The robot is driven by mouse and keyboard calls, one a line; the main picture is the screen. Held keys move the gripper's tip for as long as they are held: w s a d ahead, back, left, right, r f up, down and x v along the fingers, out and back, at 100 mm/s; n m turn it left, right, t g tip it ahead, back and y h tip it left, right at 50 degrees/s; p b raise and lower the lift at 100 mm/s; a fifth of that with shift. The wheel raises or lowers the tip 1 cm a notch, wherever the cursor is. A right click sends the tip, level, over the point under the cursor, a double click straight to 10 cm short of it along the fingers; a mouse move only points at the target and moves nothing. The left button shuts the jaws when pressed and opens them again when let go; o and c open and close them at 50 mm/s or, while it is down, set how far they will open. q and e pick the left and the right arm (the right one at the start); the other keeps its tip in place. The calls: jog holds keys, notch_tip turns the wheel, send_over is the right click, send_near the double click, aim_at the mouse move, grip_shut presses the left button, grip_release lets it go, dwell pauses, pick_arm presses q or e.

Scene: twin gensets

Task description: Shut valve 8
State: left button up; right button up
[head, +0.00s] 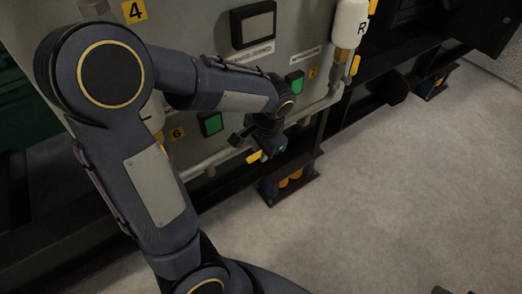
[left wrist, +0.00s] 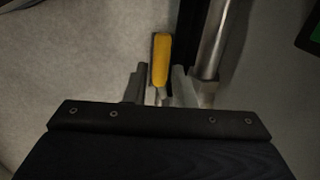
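A yellow valve lever (head: 254,157) sits by the pipe low on the genset panel in the head view. The left wrist view shows a yellow lever (left wrist: 160,60) pointing away from the gripper. My left gripper (head: 266,148) is at the lever, partly hidden by its own wrist. In the left wrist view its fingers (left wrist: 159,88) are apart, one on each side of the lever's near end. I cannot tell whether either touches it. No number 8 is readable. Small dark tips at the bottom right edge of the head view may be my right gripper.
A light pipe (head: 222,157) runs along the panel's lower edge, above a dark frame rail. A white cylinder marked R (head: 350,22) is at upper right. The grey floor (head: 400,190) is clear.

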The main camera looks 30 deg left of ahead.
aim_at(258, 156)
pick_arm(q)
grip_shut()
dwell(0.3)
notch_tip(258, 156, down, 3)
jog(key=t+h+b, duration=0.1)
jog(key=t+b, duration=0.1)
jog(key=b, duration=0.2)
jog(key=t+b, duration=0.3)
jog(key=b, duration=0.1)
jog(key=shift+s+a+r+n+h, duration=0.1)
jog(key=shift+s+r+n+h, duration=0.05)
jog(key=shift+n+h, duration=0.2)
jog(key=shift+t+h+b, duration=0.45)
jog(key=shift+t+b, duration=0.35)
jog(key=shift+b, duration=0.5)
grip_release()
